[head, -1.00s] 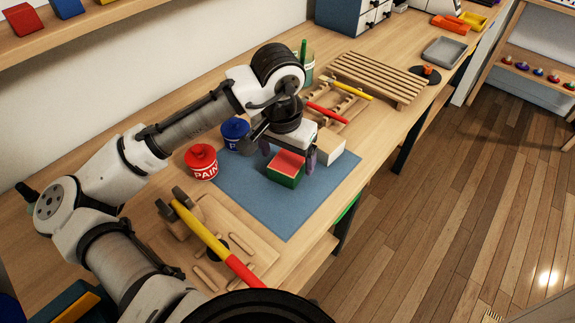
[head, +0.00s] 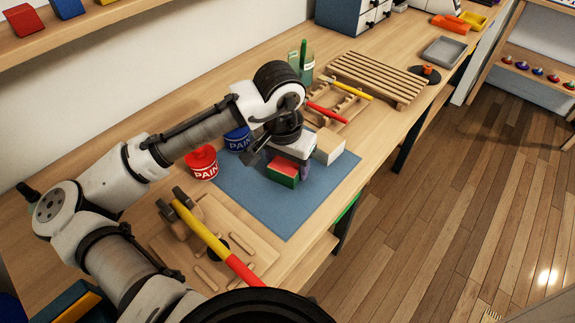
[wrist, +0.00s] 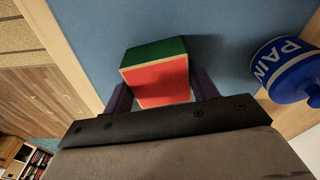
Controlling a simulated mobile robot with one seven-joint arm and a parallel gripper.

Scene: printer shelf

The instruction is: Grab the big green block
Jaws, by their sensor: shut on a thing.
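The block (head: 283,173) has a red top, green sides and pale edges. It sits on the blue mat (head: 265,213) on the workbench. My gripper (head: 284,166) is low over it, shut on it. In the wrist view the block (wrist: 157,75) shows its red face and a green side between the two dark purple fingers (wrist: 160,88), one on each side. The fingers are mostly hidden by the gripper body in the head view.
A pale wooden block (head: 328,146) stands just right of my gripper. Red (head: 203,163) and blue (head: 238,139) paint cans stand on the left. A hammer (head: 213,241) lies on a wooden board in front. The mat's front part is clear.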

